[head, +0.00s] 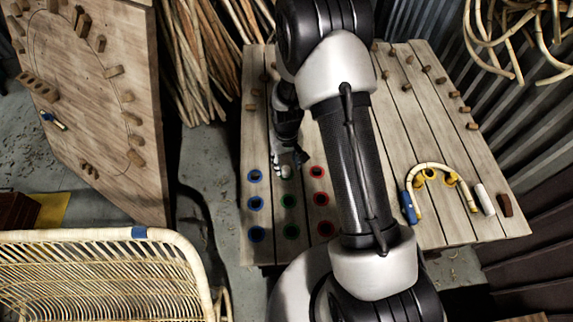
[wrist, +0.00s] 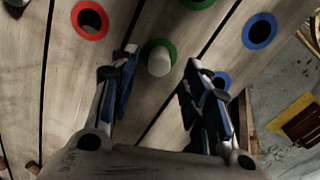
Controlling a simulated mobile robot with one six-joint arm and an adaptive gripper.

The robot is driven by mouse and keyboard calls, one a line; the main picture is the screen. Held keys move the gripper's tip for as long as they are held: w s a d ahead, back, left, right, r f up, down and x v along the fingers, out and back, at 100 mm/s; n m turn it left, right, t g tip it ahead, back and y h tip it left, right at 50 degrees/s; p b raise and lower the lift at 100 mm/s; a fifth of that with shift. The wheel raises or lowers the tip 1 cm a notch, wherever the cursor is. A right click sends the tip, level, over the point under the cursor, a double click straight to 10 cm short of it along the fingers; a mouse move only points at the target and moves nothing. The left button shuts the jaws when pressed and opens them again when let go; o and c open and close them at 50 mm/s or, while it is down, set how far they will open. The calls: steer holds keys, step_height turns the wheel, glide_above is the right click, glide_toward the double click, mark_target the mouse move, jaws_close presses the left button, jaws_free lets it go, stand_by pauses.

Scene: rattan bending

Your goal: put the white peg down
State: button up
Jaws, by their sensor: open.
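The white peg (wrist: 159,62) stands in a green-ringed hole in the plank table, seen end-on in the wrist view. In the head view it shows small and pale at the far green ring (head: 287,169), partly unclear beside the fingers. My gripper (wrist: 162,64) is open, with one finger on each side of the peg and a visible gap to both. In the head view my gripper (head: 293,155) hangs over the far end of the ringed holes.
Blue (head: 255,234), green (head: 291,231) and red (head: 325,228) ringed holes fill the near left table. A curved rattan piece (head: 432,167) sits among yellow pegs at right, near another white cylinder (head: 485,198) and a brown block (head: 505,205). A rattan seat (head: 100,270) stands front left.

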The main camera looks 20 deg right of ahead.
step_height(320, 180, up, 9)
steer(key=p, duration=0.2)
step_height(320, 180, up, 8)
glide_above(286, 170)
steer(key=s+r+t, duration=0.2)
steer(key=s+r, duration=0.5)
steer(key=r, duration=0.5)
steer(key=s+r+t, duration=0.1)
steer(key=s+r, duration=0.3)
steer(key=s, duration=0.4)
steer(key=s+r+t, duration=0.1)
steer(key=s+r, duration=0.3)
steer(key=s, duration=0.4)
steer(key=shift+s+d+r+m+t, duration=0.15)
steer(key=shift+s+r+m+t, duration=0.15)
steer(key=shift+r+m, duration=0.1)
step_height(286, 170, down, 2)
steer(key=shift+b, duration=1.2)
